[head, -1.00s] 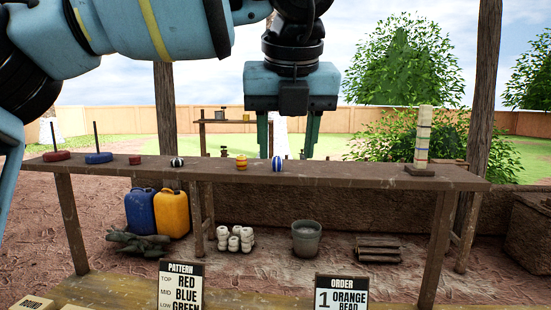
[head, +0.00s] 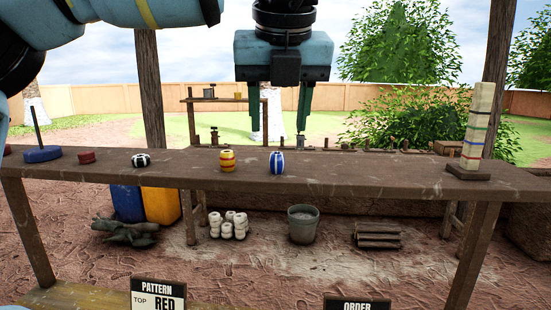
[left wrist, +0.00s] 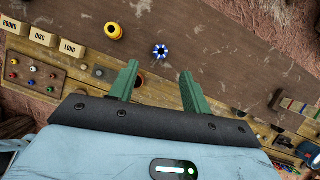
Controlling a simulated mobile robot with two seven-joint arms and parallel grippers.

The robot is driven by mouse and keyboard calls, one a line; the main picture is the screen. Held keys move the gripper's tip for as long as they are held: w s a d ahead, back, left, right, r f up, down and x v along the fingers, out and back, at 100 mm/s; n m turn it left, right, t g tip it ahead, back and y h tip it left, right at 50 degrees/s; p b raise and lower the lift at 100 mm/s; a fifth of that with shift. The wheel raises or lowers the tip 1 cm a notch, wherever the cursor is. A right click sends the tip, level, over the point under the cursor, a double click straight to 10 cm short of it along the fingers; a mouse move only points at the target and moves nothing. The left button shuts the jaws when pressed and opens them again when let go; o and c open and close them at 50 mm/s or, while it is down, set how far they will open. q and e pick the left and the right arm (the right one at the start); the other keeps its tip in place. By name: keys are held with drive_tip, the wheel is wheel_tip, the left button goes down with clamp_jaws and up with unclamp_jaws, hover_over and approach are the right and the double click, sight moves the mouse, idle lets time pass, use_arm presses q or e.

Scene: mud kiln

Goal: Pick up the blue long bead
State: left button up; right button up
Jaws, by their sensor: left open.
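The blue long bead (head: 276,162) has blue and white stripes and stands upright on the plank shelf. It also shows in the left wrist view (left wrist: 161,52), from above, with a dark hole in its middle. My left gripper (head: 278,132) is open and empty, its green fingers pointing down. In the head view the fingertips appear above the bead, on either side of it, and apart from it. In the left wrist view the bead lies just beyond the gap between the fingertips (left wrist: 160,72). My right gripper is not in view.
A yellow-orange striped bead (head: 227,161) stands to the left of the blue one, then a black-and-white bead (head: 141,160). A red ring (head: 87,157) and a blue base with a rod (head: 43,154) are farther left. A marked post (head: 479,125) stands at the right end.

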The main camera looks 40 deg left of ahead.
sight(277, 154)
use_arm(q)
drive_tip(key=shift+f, duration=0.45)
drive_tip(key=shift+w+p+x, duration=0.2)
drive_tip(key=shift+p+x, duration=0.1)
drive_tip(key=shift+x, duration=3.1)
drive_tip(key=shift+a+r, duration=0.1)
drive_tip(key=shift+a, duration=0.1)
clamp_jaws()
